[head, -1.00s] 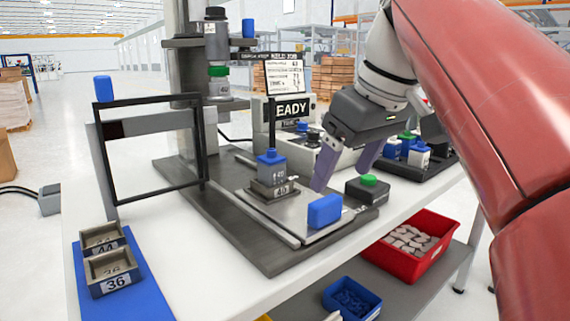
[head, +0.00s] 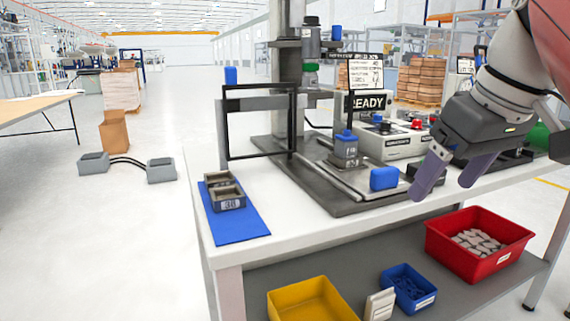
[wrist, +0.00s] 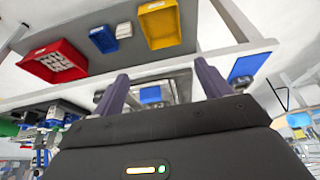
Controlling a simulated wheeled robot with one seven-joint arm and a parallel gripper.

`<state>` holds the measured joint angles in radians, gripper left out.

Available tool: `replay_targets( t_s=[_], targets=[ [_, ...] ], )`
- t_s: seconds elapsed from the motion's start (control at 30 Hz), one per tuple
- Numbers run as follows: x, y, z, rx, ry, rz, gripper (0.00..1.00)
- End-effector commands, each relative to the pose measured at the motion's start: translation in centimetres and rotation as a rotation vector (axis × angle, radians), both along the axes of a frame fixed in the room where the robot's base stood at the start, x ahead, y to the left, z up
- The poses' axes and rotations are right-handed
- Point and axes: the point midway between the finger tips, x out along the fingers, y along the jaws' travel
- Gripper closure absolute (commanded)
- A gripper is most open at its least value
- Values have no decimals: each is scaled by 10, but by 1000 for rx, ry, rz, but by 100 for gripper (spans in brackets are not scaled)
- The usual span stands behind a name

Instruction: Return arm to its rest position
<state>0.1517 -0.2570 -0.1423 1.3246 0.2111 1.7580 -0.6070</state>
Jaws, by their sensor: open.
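My gripper (head: 447,187) is open and empty at the right of the head view. Its two purple-grey fingers point down, over the front edge of the white table (head: 310,230). In the wrist view the fingers of my gripper (wrist: 163,88) are spread apart with nothing held between them. My red and white arm comes in from the upper right. A blue block (head: 384,178) sits on the press base, left of the fingers and apart from them.
A press (head: 287,80) with a black frame (head: 259,156) and a READY control box (head: 398,142) stands on the table. A blue mat (head: 243,227) holds grey trays. Red (head: 477,262), blue (head: 412,305) and yellow (head: 310,300) bins sit on the lower shelf.

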Motion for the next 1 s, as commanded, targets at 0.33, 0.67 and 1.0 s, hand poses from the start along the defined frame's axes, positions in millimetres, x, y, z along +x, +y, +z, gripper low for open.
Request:
replay_targets(
  t_s=[0.33,0.67,1.0],
  targets=[
    [-3,9,-34,13,-3,-71,24],
    [-15,27,-108,22,-19,-191,24],
    [-56,52,-251,18,-78,-352,24]
  ],
)
